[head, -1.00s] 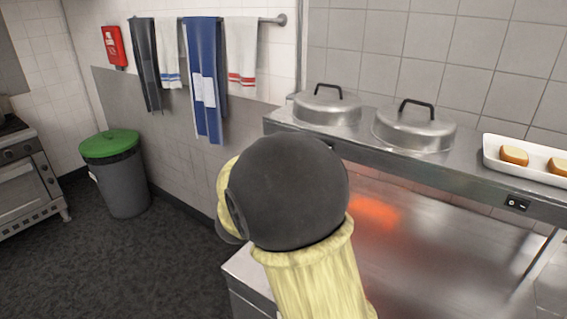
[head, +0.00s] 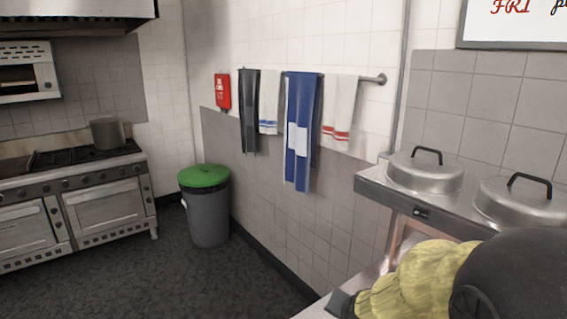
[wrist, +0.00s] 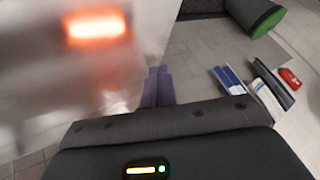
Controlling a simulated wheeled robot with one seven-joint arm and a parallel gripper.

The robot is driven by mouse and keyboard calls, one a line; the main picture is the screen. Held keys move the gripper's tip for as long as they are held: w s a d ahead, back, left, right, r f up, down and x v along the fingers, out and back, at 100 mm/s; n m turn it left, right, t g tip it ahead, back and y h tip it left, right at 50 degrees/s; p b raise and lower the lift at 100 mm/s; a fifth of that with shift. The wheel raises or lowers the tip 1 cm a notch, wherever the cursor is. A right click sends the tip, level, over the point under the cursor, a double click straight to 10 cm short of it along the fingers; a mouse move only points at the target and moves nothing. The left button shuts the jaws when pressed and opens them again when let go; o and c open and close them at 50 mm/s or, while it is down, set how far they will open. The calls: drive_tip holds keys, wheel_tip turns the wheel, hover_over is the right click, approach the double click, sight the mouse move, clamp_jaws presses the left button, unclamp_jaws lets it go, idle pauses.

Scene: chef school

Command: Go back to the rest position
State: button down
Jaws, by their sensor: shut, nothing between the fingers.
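My gripper (wrist: 159,87) shows in the wrist view as two purple fingers side by side, shut with nothing between them. It is in front of a shiny steel surface (wrist: 60,75). My yellow and black arm fills the lower right of the head view, bent over the steel counter beside the shelf. The fingers cannot be made out clearly in the head view.
A steel shelf (head: 372,186) bears two domed lids (head: 425,172) at the right. An orange heat glow (wrist: 97,24) shows in the wrist view. Towels (head: 302,125) hang on the wall. A green-lidded bin (head: 208,215) and a stove (head: 105,200) stand left. The floor (head: 170,275) between is clear.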

drive_tip(key=s+f+n+g, duration=0.2)
drive_tip(key=s+n, duration=0.1)
drive_tip(key=s, duration=0.3)
drive_tip(key=s+d+f+n+g, duration=0.1)
drive_tip(key=s+f+n+g, duration=0.1)
drive_tip(key=s, duration=0.4)
drive_tip(key=shift+d+n+g, duration=0.25)
drive_tip(key=shift+n+g, duration=0.45)
drive_tip(key=shift+n, duration=0.1)
drive_tip(key=shift+w+a, duration=0.1)
